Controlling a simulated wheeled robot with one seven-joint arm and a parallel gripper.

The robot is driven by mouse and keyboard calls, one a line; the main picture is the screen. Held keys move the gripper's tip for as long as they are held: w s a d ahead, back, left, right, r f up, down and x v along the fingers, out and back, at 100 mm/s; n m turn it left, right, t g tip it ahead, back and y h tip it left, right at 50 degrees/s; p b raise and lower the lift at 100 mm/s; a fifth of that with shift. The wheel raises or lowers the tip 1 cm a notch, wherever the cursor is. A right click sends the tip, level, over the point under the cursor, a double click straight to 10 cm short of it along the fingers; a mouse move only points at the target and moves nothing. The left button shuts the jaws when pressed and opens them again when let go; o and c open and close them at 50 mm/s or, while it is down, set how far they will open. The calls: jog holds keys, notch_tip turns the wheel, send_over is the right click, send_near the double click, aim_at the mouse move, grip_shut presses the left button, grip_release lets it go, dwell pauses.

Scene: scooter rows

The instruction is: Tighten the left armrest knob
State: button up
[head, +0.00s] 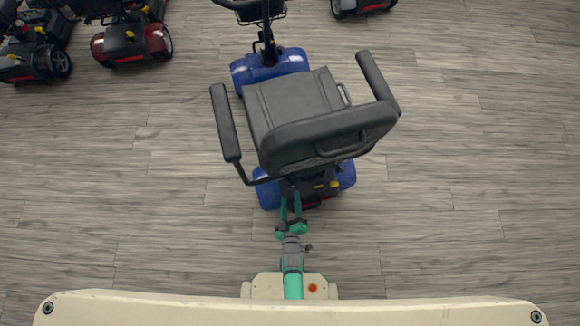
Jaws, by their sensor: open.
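A blue mobility scooter (268,68) with a black seat (292,103) stands in front of me, its seat back towards me and its handlebar at the far end. Its left armrest (225,122) is a long black pad on a bent bracket that runs in under the seat. I cannot make out the armrest knob; the seat back and the shadow below it cover that area. My gripper (291,205) has teal fingers, spread apart and empty. It is low behind the scooter, at its rear end and below the seat back in the picture. I cannot tell whether it touches anything.
The scooter's right armrest (377,82) sticks out on the other side. A red scooter (131,40) and other dark scooters (36,50) stand at the upper left. Part of another scooter (361,6) shows at the top. The wood-plank floor is clear at left and right.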

aim_at(290, 187)
jog(key=shift+x, duration=2.45)
jog(key=shift+c, duration=0.2)
jog(key=c, duration=1)
